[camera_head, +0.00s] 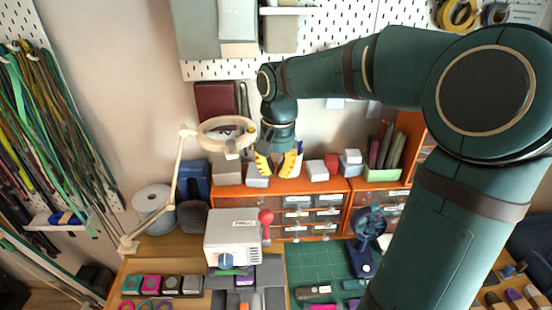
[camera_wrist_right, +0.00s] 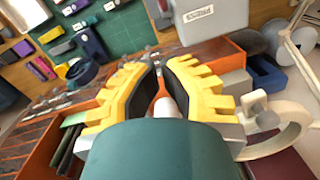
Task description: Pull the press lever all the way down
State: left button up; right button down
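The press (camera_head: 232,238) is a pale grey box on the table, left of centre in the head view. Its lever shows as a red knob (camera_head: 266,217) standing up at the box's right side. The press, with its printed label, also shows at the top of the right wrist view (camera_wrist_right: 212,14). My right gripper (camera_head: 278,165) is open, with yellow fingers apart, above and behind the lever, near the top of the orange drawer cabinet. In the right wrist view its fingers (camera_wrist_right: 162,85) stand apart; a small reddish and white shape shows between them, and I cannot tell what it is. My left gripper is not in view.
The orange drawer cabinet (camera_head: 296,188) stands behind the press, with small boxes on top. A ring magnifier lamp (camera_head: 226,132) is close left of my right gripper. A green cutting mat (camera_head: 318,262) and a small dark blue fan-like device (camera_head: 369,228) lie to the right.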

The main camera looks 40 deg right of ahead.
aim_at(266, 229)
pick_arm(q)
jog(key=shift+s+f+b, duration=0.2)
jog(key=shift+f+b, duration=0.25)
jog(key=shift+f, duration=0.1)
pick_arm(e)
jog(key=s+a+f, duration=0.2)
jog(key=a+f, duration=0.1)
jog(key=f, duration=0.1)
jog(key=shift+s+a+f, duration=0.15)
jog(key=shift+s+f, duration=0.05)
jog(key=shift+f, duration=0.2)
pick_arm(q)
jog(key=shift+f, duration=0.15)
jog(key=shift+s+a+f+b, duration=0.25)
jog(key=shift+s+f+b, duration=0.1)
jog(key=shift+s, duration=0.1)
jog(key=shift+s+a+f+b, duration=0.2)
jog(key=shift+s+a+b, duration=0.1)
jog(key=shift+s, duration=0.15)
pick_arm(e)
jog(key=shift+s+a+f+t+h, duration=0.15)
jog(key=shift+s+a+t+h, duration=0.2)
jog(key=shift+s, duration=0.1)
